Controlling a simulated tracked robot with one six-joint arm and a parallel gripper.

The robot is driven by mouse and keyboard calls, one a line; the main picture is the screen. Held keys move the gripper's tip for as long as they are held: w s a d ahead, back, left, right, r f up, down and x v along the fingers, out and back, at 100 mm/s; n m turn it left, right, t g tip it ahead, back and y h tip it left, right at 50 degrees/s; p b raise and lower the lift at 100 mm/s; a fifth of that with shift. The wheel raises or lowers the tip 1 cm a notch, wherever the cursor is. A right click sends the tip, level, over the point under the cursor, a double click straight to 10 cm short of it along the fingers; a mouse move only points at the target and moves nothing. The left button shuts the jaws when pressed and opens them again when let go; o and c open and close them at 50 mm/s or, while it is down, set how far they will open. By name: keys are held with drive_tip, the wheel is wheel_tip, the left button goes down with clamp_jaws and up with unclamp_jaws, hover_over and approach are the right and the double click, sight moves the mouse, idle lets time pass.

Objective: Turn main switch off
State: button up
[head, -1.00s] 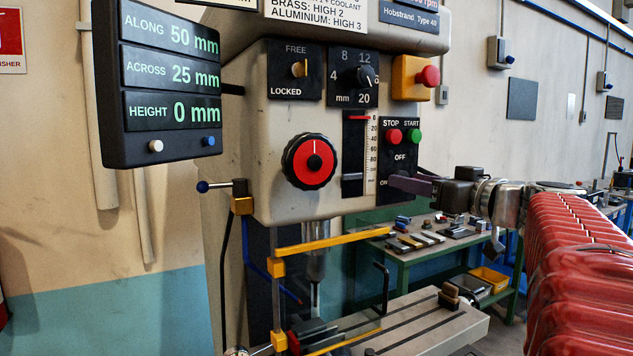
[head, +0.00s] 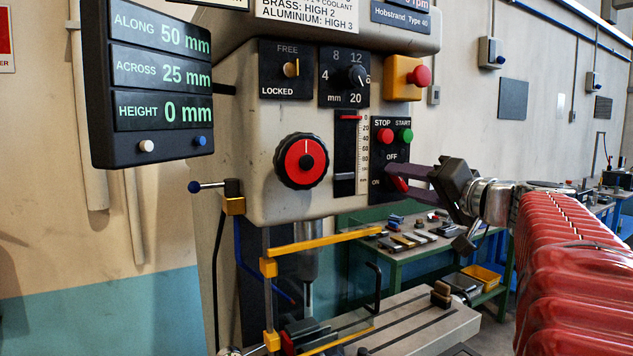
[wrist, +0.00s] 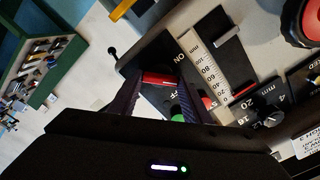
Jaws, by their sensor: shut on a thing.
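The main switch has a red handle (head: 398,184) on the black panel under the red STOP and green START buttons. OFF is printed above it and ON to its lower left. My gripper (head: 401,181) reaches in from the right, rolled at a slant, with its dark fingers at the handle. In the wrist view the red handle (wrist: 160,79) lies between the two fingers, and my gripper (wrist: 158,82) is shut on it. The handle sits slanted in the head view. The fingers hide part of it, so I cannot tell exactly which mark it points to.
The red STOP button (head: 385,136) and green START button (head: 405,136) are just above my fingers. A yellow box with a red knob (head: 407,78) is higher up. A yellow guard bar (head: 330,240) runs below. A green bench (head: 400,262) with small parts stands behind.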

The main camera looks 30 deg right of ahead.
drive_tip(key=shift+d+f+m, duration=0.1)
drive_tip(key=shift+m, duration=2)
drive_tip(key=shift+d+f+m, duration=0.1)
drive_tip(key=shift+m, duration=2)
drive_tip(key=o, duration=1)
drive_tip(key=shift+o, duration=0.2)
drive_tip(key=shift+s, duration=0.15)
drive_tip(key=s, duration=1.3)
drive_tip(key=shift+s+d, duration=0.15)
drive_tip(key=shift+s, duration=0.1)
drive_tip(key=shift+w, duration=0.1)
